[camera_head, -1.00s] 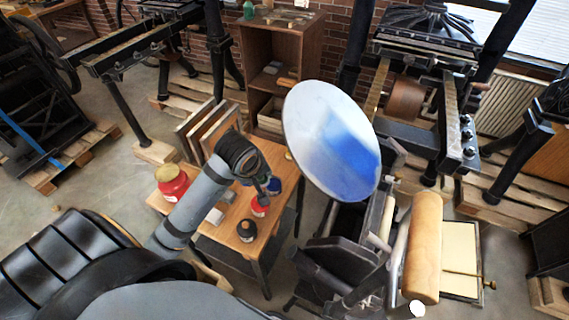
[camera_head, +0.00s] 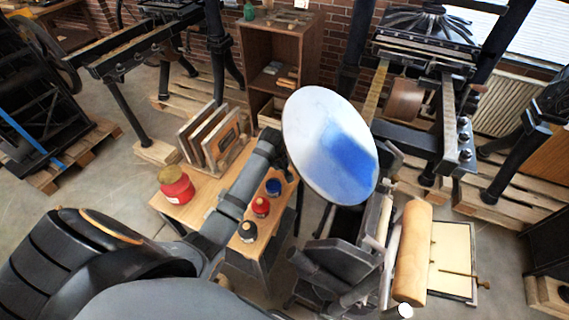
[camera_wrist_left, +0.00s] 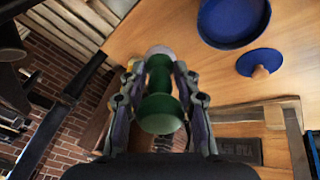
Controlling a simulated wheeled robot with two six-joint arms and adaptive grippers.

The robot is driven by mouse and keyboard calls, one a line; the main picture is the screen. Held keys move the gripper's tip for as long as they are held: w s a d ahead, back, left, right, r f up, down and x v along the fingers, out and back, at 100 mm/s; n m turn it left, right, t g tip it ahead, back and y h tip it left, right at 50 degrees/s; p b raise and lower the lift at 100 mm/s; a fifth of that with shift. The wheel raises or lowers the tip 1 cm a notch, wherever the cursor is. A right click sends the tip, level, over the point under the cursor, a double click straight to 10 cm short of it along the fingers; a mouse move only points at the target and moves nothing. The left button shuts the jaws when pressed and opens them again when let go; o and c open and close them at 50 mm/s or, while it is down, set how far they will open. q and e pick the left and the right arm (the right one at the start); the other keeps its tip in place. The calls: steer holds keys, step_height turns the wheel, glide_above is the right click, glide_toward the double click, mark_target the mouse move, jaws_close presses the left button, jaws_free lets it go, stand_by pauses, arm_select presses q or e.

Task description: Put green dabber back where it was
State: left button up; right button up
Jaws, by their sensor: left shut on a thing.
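My left gripper (camera_wrist_left: 160,95) is shut on the green dabber (camera_wrist_left: 158,108), a small spool-shaped piece held between the two fingers in the left wrist view. Blue (camera_head: 273,187), red (camera_head: 261,206) and black (camera_head: 247,230) pieces stand in a row just right of the arm. My right gripper is not in view.
A wooden rack of upright panels (camera_head: 212,140) stands on the table, left of my wrist. A red jar (camera_head: 175,184) stands at the table's left. The press's round disc (camera_head: 330,145) is close on the right. A blue dish (camera_wrist_left: 235,20) shows in the wrist view.

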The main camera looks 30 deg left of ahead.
arm_select(q)
steer(key=shift+w+f+g+p, duration=0.3)
steer(key=shift+w+f+p, duration=0.15)
steer(key=shift+w, duration=0.1)
steer(key=shift+w+r+g+p, duration=0.1)
steer(key=shift+w+g+p, duration=0.35)
steer(key=shift+g, duration=0.65)
steer(key=shift+w+f+g, duration=0.15)
steer(key=shift+f+g, duration=0.05)
steer(key=shift+g, duration=0.2)
steer(key=shift+a+f, duration=0.1)
steer(key=shift+f, duration=0.7)
steer(key=o, duration=1.1)
steer(key=shift+f, duration=0.1)
steer(key=shift+c, duration=0.2)
